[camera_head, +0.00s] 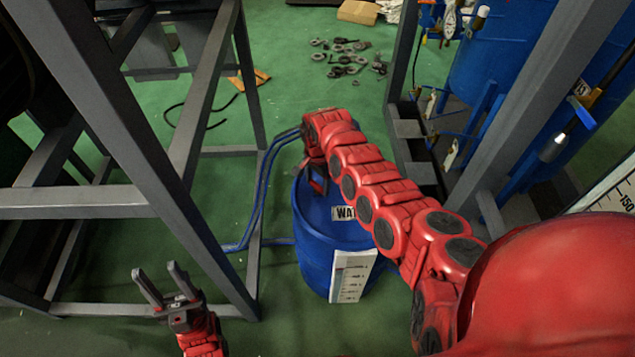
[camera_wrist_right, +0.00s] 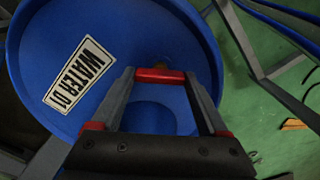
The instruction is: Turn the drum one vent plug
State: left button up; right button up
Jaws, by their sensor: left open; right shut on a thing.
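The blue drum (camera_head: 315,250) stands upright on the floor, with a label starting "WA" on its lid. In the right wrist view the drum lid (camera_wrist_right: 115,30) carries a "WATER 01" label (camera_wrist_right: 80,74). My right gripper (camera_head: 318,184) reaches down to the lid. Its fingers are shut on a red bar-shaped piece, the vent plug (camera_wrist_right: 160,75), near the lid's edge. The plug's lower part is hidden. My left gripper (camera_head: 155,272) is open and empty, left of the drum and apart from it.
Grey steel frames (camera_head: 235,190) stand left and right of the drum. Blue hoses (camera_head: 262,190) run beside the drum on the left. A white scale plate (camera_head: 352,277) is at its front. Dark parts (camera_head: 345,55) lie on the green floor behind, with free floor around them.

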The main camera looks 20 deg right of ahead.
jog(key=n+p, duration=0.1)
jog(key=n, duration=0.2)
jog(key=shift+r+n, duration=0.15)
jog(key=shift+n, duration=0.25)
jog(key=n+p, duration=0.1)
jog(key=n, duration=0.2)
jog(key=shift+n, duration=0.3)
jog(key=n, duration=0.3)
jog(key=shift+n+p, duration=0.3)
jog(key=shift+w+n, duration=0.1)
jog(key=shift+n, duration=2)
jog(key=o, duration=1.2)
jog(key=shift+o, duration=0.2)
